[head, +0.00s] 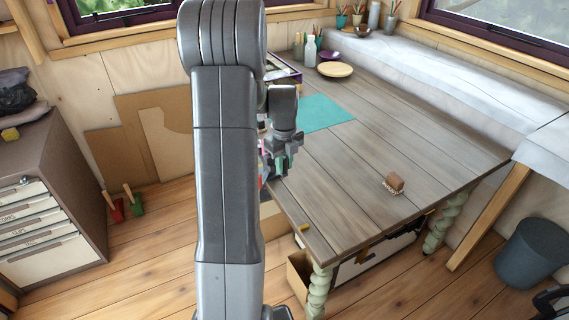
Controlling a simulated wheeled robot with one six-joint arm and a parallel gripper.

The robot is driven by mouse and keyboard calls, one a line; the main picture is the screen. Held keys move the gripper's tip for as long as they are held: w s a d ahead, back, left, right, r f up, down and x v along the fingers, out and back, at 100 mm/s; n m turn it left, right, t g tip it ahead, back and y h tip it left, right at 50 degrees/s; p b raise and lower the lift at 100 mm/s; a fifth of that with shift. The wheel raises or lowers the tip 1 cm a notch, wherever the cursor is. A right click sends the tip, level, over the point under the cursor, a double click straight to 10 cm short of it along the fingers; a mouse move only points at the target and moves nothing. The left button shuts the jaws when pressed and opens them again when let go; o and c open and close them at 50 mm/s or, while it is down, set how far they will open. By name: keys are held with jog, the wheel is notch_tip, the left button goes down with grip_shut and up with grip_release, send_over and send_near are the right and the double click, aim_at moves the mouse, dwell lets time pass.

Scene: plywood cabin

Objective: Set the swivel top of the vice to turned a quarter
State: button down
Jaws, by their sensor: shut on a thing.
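The vice (281,166) is mostly hidden behind my arm at the table's left edge. Only a small greenish part shows, just below my gripper (279,155). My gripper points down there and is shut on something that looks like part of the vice. The fingertips are small and partly covered, so the exact contact is hard to see. I cannot tell how far the swivel top is turned.
The vice is by a grey plank table (380,150) with a teal mat (326,113), a yellow dish (335,69), bottles (310,52) and a small brown block (394,184). A drawer cabinet (50,200) stands left, a grey bin (527,252) right. The table's middle is clear.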

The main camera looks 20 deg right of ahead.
jog(key=shift+a, duration=0.1)
jog(key=c, duration=1.3)
grip_release()
jog(key=shift+o, duration=0.2)
jog(key=shift+r, duration=0.1)
notch_tip(320, 180, up, 14)
jog(key=shift+f, duration=0.3)
notch_tip(320, 180, down, 14)
jog(key=shift+r, duration=0.2)
